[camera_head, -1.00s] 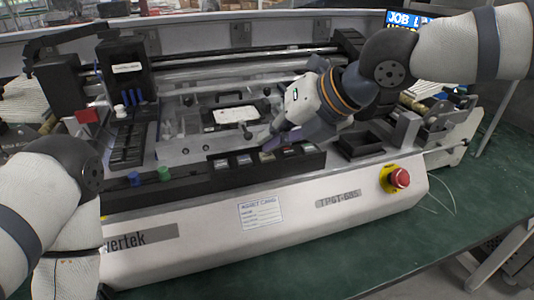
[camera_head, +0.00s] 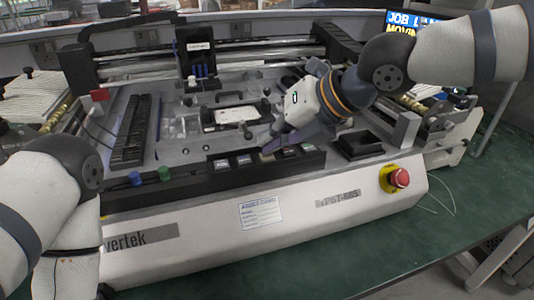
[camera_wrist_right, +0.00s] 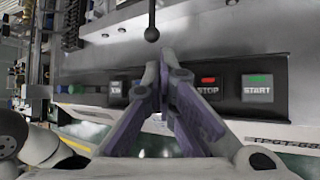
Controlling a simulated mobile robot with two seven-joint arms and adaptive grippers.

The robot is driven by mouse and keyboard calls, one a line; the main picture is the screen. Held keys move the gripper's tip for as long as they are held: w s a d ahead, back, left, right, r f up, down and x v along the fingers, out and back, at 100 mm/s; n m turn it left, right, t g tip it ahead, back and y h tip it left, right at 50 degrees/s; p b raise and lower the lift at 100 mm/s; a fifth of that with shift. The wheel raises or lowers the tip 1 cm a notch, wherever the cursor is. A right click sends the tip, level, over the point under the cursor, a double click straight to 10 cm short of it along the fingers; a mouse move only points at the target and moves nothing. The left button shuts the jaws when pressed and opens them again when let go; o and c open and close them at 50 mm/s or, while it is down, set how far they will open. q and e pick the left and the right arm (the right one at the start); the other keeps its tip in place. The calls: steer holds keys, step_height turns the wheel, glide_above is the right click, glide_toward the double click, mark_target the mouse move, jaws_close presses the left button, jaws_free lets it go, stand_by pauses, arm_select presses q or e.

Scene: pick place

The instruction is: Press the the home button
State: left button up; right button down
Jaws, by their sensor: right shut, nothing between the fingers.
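The black button panel (camera_head: 200,176) runs along the front top edge of the machine and carries several small buttons. My right gripper (camera_head: 268,147) is at this panel, shut and empty, its fingers pointing down over the middle buttons. In the right wrist view, the shut right fingers (camera_wrist_right: 166,58) cover the middle of the panel. A red-marked STOP button (camera_wrist_right: 208,86) and a green-marked START button (camera_wrist_right: 257,88) show right of them. A grey button (camera_wrist_right: 119,87) shows to the left. I cannot read a home label, and contact is unclear. My left gripper is out of view.
A red emergency stop knob (camera_head: 399,178) sits on the machine's front right. A black moving head (camera_head: 197,55) hangs on the gantry. Green table (camera_head: 330,270) lies in front.

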steer(key=shift+r, duration=3.2)
